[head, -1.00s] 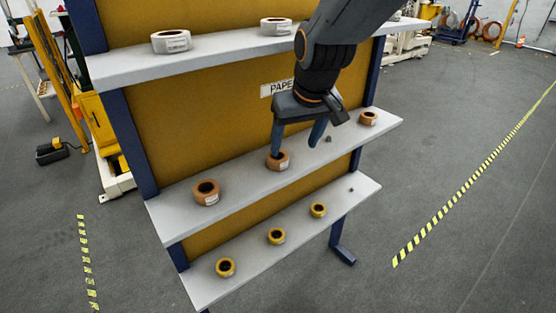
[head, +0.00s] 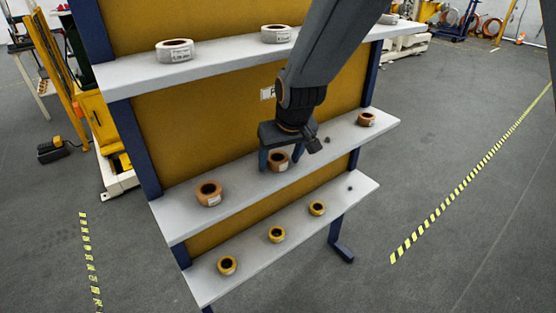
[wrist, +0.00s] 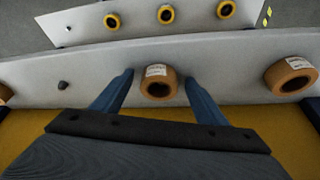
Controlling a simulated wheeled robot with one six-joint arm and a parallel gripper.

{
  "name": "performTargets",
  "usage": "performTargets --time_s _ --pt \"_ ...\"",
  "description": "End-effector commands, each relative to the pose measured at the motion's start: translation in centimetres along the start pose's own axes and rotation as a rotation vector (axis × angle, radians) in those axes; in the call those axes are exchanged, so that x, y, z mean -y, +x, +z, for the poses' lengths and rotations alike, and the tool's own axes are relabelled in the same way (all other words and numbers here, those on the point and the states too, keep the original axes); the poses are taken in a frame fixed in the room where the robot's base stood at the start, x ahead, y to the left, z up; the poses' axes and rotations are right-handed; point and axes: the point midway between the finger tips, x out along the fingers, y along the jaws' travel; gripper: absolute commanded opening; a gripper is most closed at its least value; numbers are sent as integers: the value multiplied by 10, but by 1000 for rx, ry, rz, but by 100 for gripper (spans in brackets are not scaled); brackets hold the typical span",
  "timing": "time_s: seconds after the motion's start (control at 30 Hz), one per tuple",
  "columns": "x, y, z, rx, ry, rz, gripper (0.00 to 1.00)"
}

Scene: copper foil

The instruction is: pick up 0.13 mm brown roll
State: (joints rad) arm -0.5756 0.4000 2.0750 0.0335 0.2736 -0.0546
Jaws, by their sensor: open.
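Several brown rolls stand on the middle shelf (head: 245,190). The middle brown roll (head: 279,161) has a white label and also shows in the wrist view (wrist: 158,83); its print is too small to read. A larger brown roll (head: 209,193) stands to the left, and a smaller one (head: 367,119) near the right end. My gripper (head: 280,170) is open, its two blue fingers reaching down on either side of the middle roll. In the wrist view my gripper (wrist: 158,92) has the roll between its fingers, with gaps on both sides.
Yellow rolls (head: 277,234) stand on the lower shelf. White rolls (head: 174,50) stand on the upper shelf, above my gripper. A small dark knob (wrist: 63,85) sits on the middle shelf beside the middle roll.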

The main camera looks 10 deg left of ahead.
Motion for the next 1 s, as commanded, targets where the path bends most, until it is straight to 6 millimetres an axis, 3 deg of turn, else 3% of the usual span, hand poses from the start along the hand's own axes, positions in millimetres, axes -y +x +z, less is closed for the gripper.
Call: performTargets --time_s 0.2,0.47,0.77,1.0 --pt "0 1 0 0 0 0 66" --pt "0 0 0 0 0 0 23" --pt "0 -1 0 -1 0 0 22" --pt "0 -13 -7 -3 -1 0 22"
